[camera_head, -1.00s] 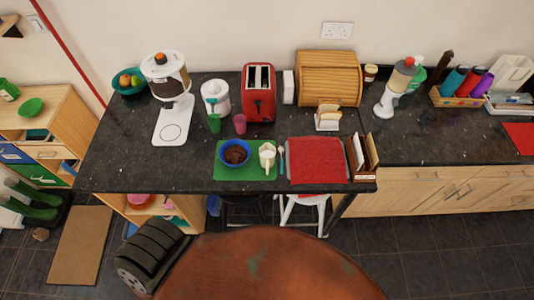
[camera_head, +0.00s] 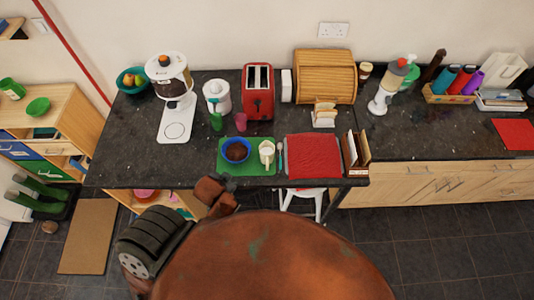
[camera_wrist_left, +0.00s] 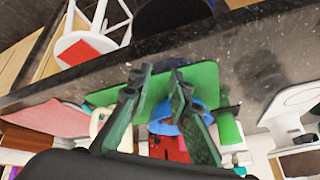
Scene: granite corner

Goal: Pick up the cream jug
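The cream jug (camera_head: 267,152) stands upright on the green mat (camera_head: 245,169), just right of the blue bowl (camera_head: 236,150) with brown contents. In the left wrist view the jug (camera_wrist_left: 98,122) is partly hidden behind the left-hand finger, beside the blue bowl (camera_wrist_left: 165,112). My left arm rises in front of the counter in the head view; its end (camera_head: 216,193) is below the counter's front edge, to the jug's lower left. In the left wrist view my left gripper (camera_wrist_left: 158,80) has its dark green fingers apart, with nothing between them. My right gripper is not in view.
A white stool (camera_head: 300,199) stands below.

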